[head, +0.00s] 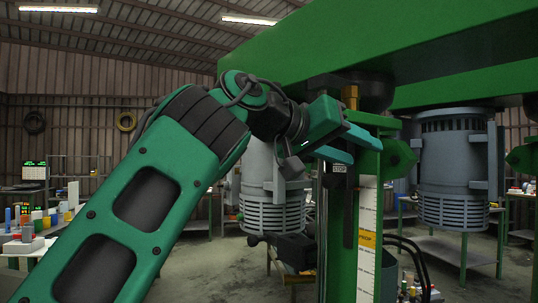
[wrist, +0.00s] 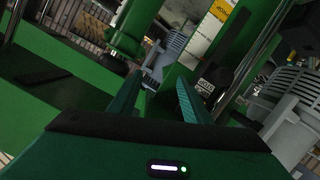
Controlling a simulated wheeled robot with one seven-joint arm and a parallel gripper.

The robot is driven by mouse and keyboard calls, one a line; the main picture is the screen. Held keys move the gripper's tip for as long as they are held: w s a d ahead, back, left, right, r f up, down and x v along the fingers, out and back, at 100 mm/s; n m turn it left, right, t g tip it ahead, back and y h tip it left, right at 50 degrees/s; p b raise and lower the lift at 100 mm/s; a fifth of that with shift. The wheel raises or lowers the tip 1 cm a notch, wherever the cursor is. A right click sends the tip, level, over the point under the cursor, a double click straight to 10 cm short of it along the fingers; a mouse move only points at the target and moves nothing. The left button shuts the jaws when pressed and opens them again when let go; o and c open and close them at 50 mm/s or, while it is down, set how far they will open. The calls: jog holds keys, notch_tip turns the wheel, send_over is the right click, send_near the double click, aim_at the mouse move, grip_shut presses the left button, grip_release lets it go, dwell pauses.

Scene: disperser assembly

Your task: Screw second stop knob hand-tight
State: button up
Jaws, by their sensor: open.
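My gripper (head: 354,147) is at the green column (head: 369,215), beside its upper part, with its teal fingers reaching across the column's front. In the wrist view my gripper (wrist: 160,88) shows two fingers spread apart with nothing between them. A small STOP label (head: 339,168) sits just below the fingers on a dark upright part (head: 349,213). In the wrist view the STOP label (wrist: 205,86) lies just right of the right fingertip, on a dark part (wrist: 221,75). I cannot clearly make out the second stop knob; the fingers may hide it.
A large green beam (head: 380,45) runs overhead, close above my wrist. A scale strip (head: 366,240) with a yellow band is on the column. A grey motor-like unit (head: 455,165) hangs at right. A dark handle-like part (head: 283,246) juts out lower left of the column.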

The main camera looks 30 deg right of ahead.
jog(key=w+a+n+t+h, duration=0.1)
jog(key=w+a+n+h, duration=0.1)
jog(key=w+a+n, duration=0.5)
jog(key=shift+m, duration=0.9)
jog(key=w+d, duration=0.1)
jog(key=d, duration=0.2)
jog(key=w+d, duration=0.1)
jog(key=d, duration=0.2)
jog(key=w+d, duration=0.1)
jog(key=d, duration=0.2)
jog(key=shift+w+d+r, duration=0.15)
jog(key=shift+w+d, duration=0.05)
jog(key=shift+w, duration=0.05)
